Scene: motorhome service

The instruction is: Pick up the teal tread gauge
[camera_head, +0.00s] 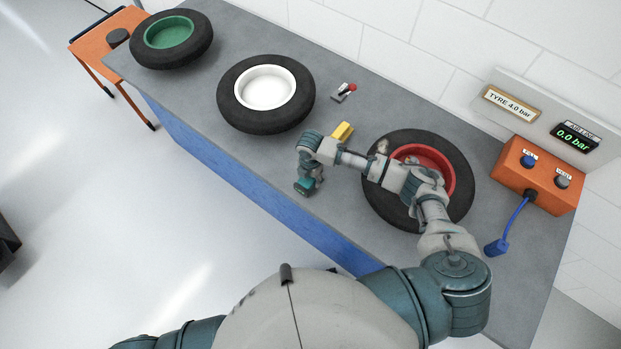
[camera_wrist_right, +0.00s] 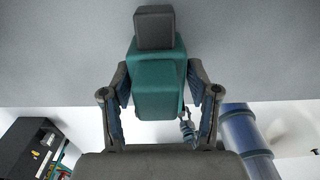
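The teal tread gauge (camera_wrist_right: 158,85) is a teal block with a dark grey end piece, between the two fingers of my right gripper (camera_wrist_right: 158,75) in the right wrist view. The fingers lie against its two sides and look shut on it. In the head view my right gripper (camera_head: 311,176) points down near the front edge of the bench, with the teal gauge (camera_head: 304,187) at its fingertips. I cannot tell whether the gauge touches the bench top. My left gripper is out of view.
The grey bench (camera_head: 222,165) carries a green-hubbed wheel (camera_head: 146,55), a white-hubbed wheel (camera_head: 226,98) and a red-hubbed wheel (camera_head: 455,207) under my right arm. A yellow block (camera_head: 343,131), a red-knobbed tool (camera_head: 345,92) and an orange control box (camera_head: 540,180) are also there.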

